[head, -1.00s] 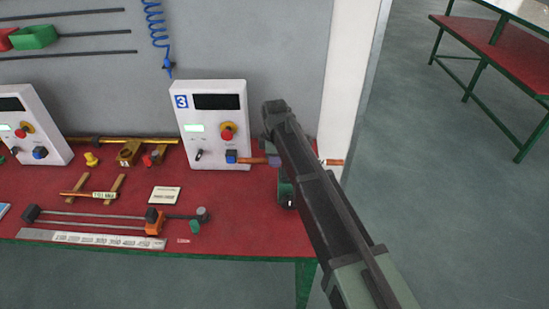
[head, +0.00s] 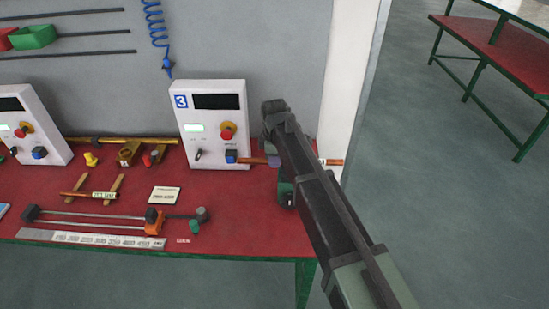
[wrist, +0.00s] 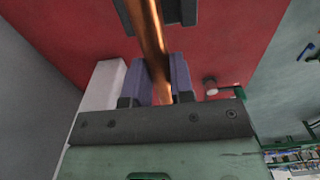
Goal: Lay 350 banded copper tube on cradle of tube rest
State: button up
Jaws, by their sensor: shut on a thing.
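The copper tube (head: 333,162) lies roughly level across my gripper, in front of panel 3, with its right end showing past my arm. In the wrist view, the tube (wrist: 153,35) runs between the two purple-grey finger pads of my gripper (wrist: 162,80), which is shut on it. In the head view, my gripper (head: 274,160) is largely hidden by my arm. Any band on the tube cannot be made out.
Control panel 3 (head: 213,130) stands close left of my gripper. A slider fixture (head: 153,222) and a ruler strip (head: 95,238) lie along the bench's front. A white card (head: 164,196) lies between the rest and my arm. Brass fittings (head: 128,152) are behind. Bare red bench (head: 245,215) lies left of my arm.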

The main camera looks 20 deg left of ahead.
jog(key=shift+f, duration=0.1)
jog(key=shift+f+b, duration=1.4)
jog(key=shift+b, duration=0.1)
jog(key=o, duration=0.8)
jog(key=shift+o, duration=0.2)
notch_tip(320, 180, up, 11)
jog(key=p, duration=1.1)
jog(key=shift+r, duration=0.1)
jog(key=shift+f, duration=0.2)
